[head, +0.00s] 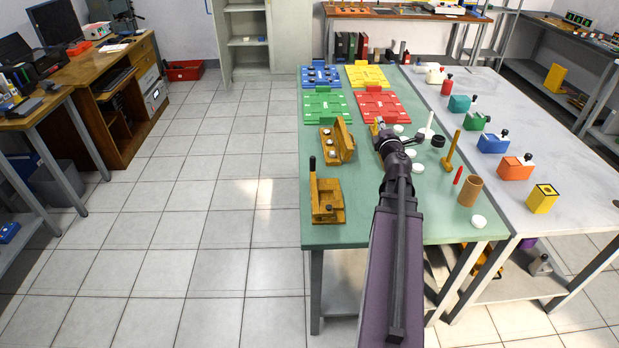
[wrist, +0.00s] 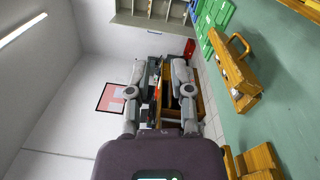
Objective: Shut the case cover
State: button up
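The wooden case (head: 330,149) lies on the green table top with its cover (head: 345,139) standing up on its right side. Round white pieces show in its base. In the wrist view the case (wrist: 236,78) is at the upper right, outside the fingers. My gripper (head: 379,126) is above the table, to the right of the case and apart from it. In the wrist view my gripper (wrist: 160,70) has its two fingers spread, with nothing between them.
A wooden block with a dark-handled post (head: 326,200) stands nearer on the table's left edge. Green (head: 324,104) and red (head: 381,104) trays lie behind. A wooden peg stand (head: 452,152), brown cup (head: 470,191) and white discs are to the right. The floor left of the table is clear.

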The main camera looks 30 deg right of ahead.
jog(key=w+a+f+m+g, duration=0.1)
jog(key=a+f+m+g, duration=0.2)
jog(key=a, duration=0.4)
jog(key=w+a+f+m+g, duration=0.2)
jog(key=a+f+m+g, duration=0.1)
jog(key=a+f+m, duration=0.2)
jog(key=w+a+f+m+g+y, duration=0.1)
jog(key=a+f+m+g, duration=0.2)
jog(key=a+m, duration=0.3)
jog(key=shift+w+a+f, duration=0.15)
jog(key=shift+a+f, duration=0.1)
jog(key=shift+a, duration=0.35)
jog(key=shift+w+a+f, duration=0.1)
jog(key=shift+a+f, duration=0.1)
jog(key=shift+a, duration=0.35)
jog(key=shift+w+a+f, duration=0.15)
jog(key=shift+a+f, duration=0.1)
jog(key=shift+a, duration=0.35)
jog(key=shift+s+a+f+m+g+y, duration=0.15)
jog(key=shift+a+f+m, duration=0.1)
jog(key=shift+a, duration=0.25)
jog(key=shift+w+a+f+m+g+y, duration=0.15)
jog(key=shift+a+f, duration=0.1)
jog(key=shift+a, duration=0.2)
jog(key=shift+s, duration=0.1)
